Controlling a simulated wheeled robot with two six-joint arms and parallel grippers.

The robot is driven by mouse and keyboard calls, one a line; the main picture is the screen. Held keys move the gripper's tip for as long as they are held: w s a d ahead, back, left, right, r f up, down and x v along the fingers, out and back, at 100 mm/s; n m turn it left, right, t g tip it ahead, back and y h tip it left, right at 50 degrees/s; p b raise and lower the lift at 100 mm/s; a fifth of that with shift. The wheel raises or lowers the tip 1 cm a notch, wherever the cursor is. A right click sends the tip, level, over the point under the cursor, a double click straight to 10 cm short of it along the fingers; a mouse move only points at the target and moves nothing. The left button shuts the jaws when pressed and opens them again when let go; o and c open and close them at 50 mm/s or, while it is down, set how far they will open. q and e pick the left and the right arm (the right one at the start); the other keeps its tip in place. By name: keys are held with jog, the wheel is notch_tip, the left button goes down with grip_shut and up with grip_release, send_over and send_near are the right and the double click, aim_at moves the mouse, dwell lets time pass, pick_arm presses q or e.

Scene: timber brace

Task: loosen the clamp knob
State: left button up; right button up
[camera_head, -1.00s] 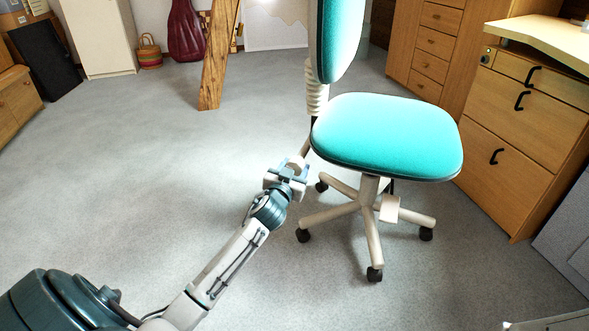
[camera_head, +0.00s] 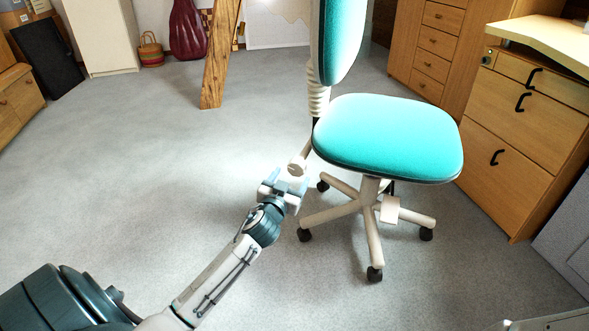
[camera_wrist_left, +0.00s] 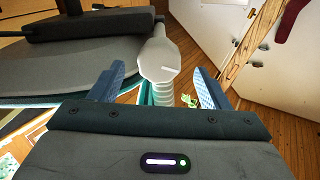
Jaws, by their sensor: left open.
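The clamp knob (camera_head: 297,168) is a pale beige knob at the end of a stem, low at the back of the teal office chair (camera_head: 388,135). In the left wrist view the knob (camera_wrist_left: 158,62) faces me, with a ribbed beige sleeve behind it. My left gripper (camera_head: 285,184) is open just below the knob in the head view. In the left wrist view its two blue fingers (camera_wrist_left: 160,88) stand apart, one on each side of the knob's line, with visible gaps. The knob lies ahead of the fingers, not gripped.
The chair's five-legged castor base (camera_head: 368,220) stands right of my left gripper. A slanted timber (camera_head: 217,65) stands behind. Wooden drawers (camera_head: 525,115) are at the right. The grey carpet (camera_head: 130,160) to the left is clear.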

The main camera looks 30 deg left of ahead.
pick_arm(q)
jog(key=p+v, duration=0.1)
jog(key=v, duration=0.5)
dwell(0.4)
